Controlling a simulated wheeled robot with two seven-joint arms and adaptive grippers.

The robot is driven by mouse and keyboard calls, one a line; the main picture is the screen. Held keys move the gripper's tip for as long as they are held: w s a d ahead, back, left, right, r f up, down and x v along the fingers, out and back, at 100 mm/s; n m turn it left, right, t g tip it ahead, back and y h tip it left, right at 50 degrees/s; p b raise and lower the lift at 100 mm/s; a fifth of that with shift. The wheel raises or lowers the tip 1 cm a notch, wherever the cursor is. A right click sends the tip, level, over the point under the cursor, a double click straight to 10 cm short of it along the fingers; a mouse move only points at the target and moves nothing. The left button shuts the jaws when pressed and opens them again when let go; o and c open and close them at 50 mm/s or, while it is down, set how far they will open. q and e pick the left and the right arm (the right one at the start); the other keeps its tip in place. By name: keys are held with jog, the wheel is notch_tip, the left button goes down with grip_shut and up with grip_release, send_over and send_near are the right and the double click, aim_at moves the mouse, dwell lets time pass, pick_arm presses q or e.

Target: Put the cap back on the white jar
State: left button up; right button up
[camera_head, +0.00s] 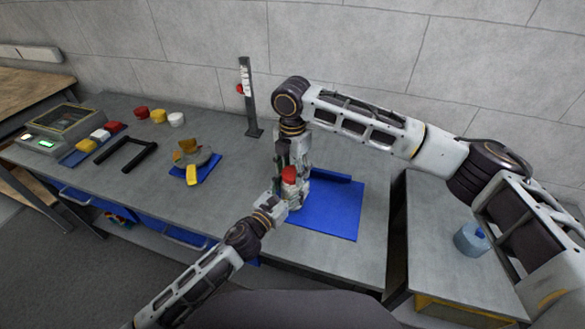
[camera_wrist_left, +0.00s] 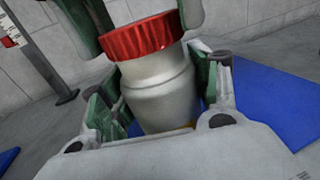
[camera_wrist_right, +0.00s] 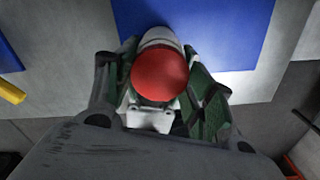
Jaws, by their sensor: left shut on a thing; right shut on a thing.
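The white jar (camera_wrist_left: 160,95) looks pale grey-white in the left wrist view, with my left gripper (camera_head: 283,204) shut around its body. The red cap (camera_wrist_left: 142,38) is at the top of the jar, over its mouth. My right gripper (camera_head: 291,170) points down from above and is shut on the cap, with its green fingers on either side. The cap looks close to in line with the jar; I cannot tell whether it is fully seated. The right wrist view shows the cap (camera_wrist_right: 160,75) from above, with part of the pale jar behind it.
A blue mat (camera_head: 335,205) lies beside and under the grippers. A thin upright stand (camera_head: 250,98) is behind. To the left are a black frame (camera_head: 125,155), a grey round part (camera_head: 205,157), a scale (camera_head: 60,125) and several coloured pieces. A blue-grey canister (camera_head: 468,240) stands on the right table.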

jog(key=shift+f, duration=0.55)
dwell(0.9)
